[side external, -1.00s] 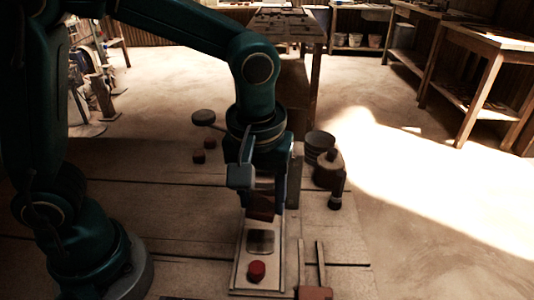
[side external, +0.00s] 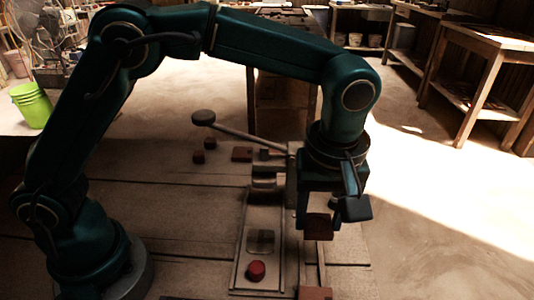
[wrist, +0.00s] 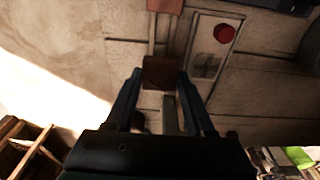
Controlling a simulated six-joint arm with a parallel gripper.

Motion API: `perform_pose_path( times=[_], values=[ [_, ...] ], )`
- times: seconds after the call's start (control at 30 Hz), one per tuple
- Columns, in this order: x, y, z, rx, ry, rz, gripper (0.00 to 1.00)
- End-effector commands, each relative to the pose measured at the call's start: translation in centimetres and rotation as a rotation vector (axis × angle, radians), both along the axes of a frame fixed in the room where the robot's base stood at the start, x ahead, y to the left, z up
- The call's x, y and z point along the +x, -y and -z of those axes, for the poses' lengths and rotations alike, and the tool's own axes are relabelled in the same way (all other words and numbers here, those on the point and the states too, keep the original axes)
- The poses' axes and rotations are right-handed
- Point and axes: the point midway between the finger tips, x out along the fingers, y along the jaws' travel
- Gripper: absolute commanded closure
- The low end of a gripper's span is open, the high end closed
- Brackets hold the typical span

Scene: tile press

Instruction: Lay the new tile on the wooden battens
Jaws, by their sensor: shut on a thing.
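My gripper (side external: 318,218) is shut on a reddish-brown tile (side external: 318,230), held above the wooden battens (side external: 321,264) to the right of the press. The held tile also shows between the fingers in the wrist view (wrist: 161,71). Another tile (side external: 314,293) lies across the near end of the battens, and it shows at the top of the wrist view (wrist: 165,5). The far part of the battens is hidden behind my gripper and the held tile in the side view.
The press has a long pale bed (side external: 238,277) with a red round knob (side external: 256,270) at its near end. Its lever (side external: 245,135) reaches to the left. Small reddish lumps (side external: 198,157) lie on the bench behind. A green bucket (side external: 32,105) stands far left.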

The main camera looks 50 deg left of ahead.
Motion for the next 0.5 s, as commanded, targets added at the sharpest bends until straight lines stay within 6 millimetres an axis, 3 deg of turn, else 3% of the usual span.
perform_pose_path(
  times=[0.1, 0.5],
  values=[
    [-0.1, -0.1, 2.3, 0.003, -0.004, -0.001, 1.00],
    [0.0, -0.1, 7.0, 0.002, -0.002, 0.000, 1.00]
  ],
)
